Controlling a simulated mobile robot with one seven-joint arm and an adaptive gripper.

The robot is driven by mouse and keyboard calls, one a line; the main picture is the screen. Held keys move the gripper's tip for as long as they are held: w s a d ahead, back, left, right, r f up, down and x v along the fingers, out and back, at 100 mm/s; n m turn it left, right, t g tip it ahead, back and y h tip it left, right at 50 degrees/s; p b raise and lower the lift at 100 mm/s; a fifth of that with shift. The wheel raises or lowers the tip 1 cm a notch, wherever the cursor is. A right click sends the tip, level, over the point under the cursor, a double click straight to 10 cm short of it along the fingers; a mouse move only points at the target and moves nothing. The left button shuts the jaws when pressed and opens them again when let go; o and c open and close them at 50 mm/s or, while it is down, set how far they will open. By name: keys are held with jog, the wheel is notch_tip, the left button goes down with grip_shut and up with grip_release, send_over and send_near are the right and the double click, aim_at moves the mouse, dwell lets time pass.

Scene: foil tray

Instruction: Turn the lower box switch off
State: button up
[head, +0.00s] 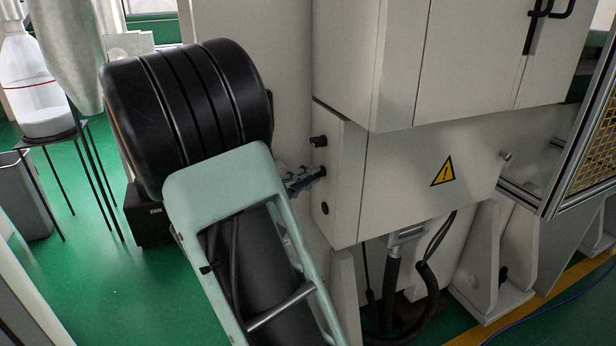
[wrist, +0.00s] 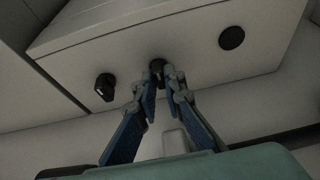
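The pale box (head: 345,185) has its side panel facing my arm, and two dark switches and a flat black disc are on that panel. The upper switch (head: 318,141) is a knob clear of my gripper; it also shows at the left in the wrist view (wrist: 105,87). The lower switch (wrist: 157,66) is in the middle, between my fingertips. My gripper (head: 318,173) reaches the panel there, and in the wrist view (wrist: 157,78) its tips flank the switch with a narrow gap. Whether they press on it cannot be told. In the head view the fingers mostly hide this switch.
The flat black disc (head: 325,208) is below my gripper; it also shows at the right in the wrist view (wrist: 231,38). A larger cabinet (head: 450,60) overhangs the box. Cables (head: 430,290) hang beneath. A stand with a bottle (head: 40,90) is at the far left.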

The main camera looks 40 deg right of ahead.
grip_shut()
jog(key=shift+r+p, duration=0.15)
jog(key=shift+p, duration=0.3)
jog(key=shift+w+d+r+n+g+y+p, duration=0.15)
jog(key=shift+n+g+y+p, duration=0.65)
jog(key=shift+n+p, duration=2)
jog(key=shift+w+a+r+n+g+y+p, duration=0.1)
jog(key=shift+n+g+y+p, duration=0.8)
jog(key=shift+p, duration=3.3)
jog(key=shift+w+d+r+n+g+y+p, duration=0.15)
jog(key=shift+n+g+y+p, duration=0.55)
jog(key=shift+n+p, duration=2.3)
jog(key=shift+a+f+m+g+p, duration=0.1)
jog(key=shift+m+g+p, duration=0.25)
jog(key=shift+p, duration=0.2)
jog(key=o, duration=0.6)
grip_release()
